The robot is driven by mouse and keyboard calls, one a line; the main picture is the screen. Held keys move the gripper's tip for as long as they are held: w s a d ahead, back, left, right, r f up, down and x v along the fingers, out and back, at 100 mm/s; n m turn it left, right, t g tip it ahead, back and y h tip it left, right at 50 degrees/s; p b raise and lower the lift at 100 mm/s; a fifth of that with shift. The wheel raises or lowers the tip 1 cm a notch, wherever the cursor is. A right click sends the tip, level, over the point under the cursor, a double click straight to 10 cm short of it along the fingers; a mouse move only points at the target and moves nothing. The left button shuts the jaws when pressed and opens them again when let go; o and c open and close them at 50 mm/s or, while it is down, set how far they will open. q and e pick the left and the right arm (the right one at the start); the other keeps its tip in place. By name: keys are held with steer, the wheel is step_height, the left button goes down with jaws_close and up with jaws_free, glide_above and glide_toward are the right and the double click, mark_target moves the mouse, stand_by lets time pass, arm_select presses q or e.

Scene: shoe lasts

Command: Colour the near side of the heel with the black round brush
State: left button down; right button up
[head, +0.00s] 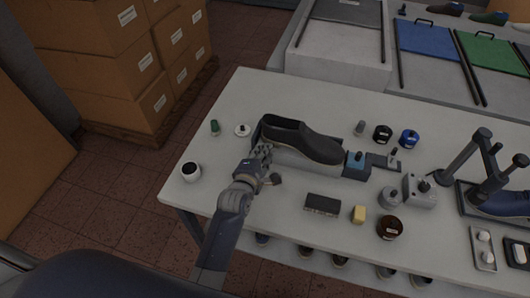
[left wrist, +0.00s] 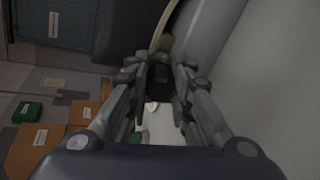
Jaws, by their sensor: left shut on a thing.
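A dark shoe (head: 318,147) lies in a grey holder on the table, its opening and heel at the left and its toe to the right. My left gripper (head: 264,154) is at the near side of the shoe's heel end. Its fingers are shut on a small dark thing, likely the black round brush, mostly hidden by them in the head view. In the left wrist view a dark piece (left wrist: 159,84) shows between the fingers. I cannot tell whether the brush touches the heel. My right gripper is not in view.
A white cup with dark contents (head: 190,172) stands at the left table edge. A green bottle (head: 215,128) and a white dish (head: 243,130) stand beyond it. A dark block (head: 322,204), yellow block (head: 359,214) and brown jar (head: 390,228) lie in front. A clamp stand (head: 478,165) is at right.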

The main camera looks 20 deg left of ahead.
arm_select(q)
steer(key=shift+w+d+n, duration=0.1)
steer(key=shift+d+n, duration=0.3)
steer(key=shift+d, duration=0.3)
steer(key=shift+w+a+r, duration=0.1)
steer(key=shift+a+r, duration=0.15)
steer(key=shift+a+r+p, duration=0.25)
steer(key=shift+a+p, duration=0.2)
steer(key=shift+a, duration=0.55)
steer(key=shift+w+a+f, duration=0.2)
steer(key=shift+a+f, duration=0.1)
steer(key=shift+a, duration=0.3)
steer(key=shift+s+r, duration=0.1)
steer(key=shift+s, duration=0.05)
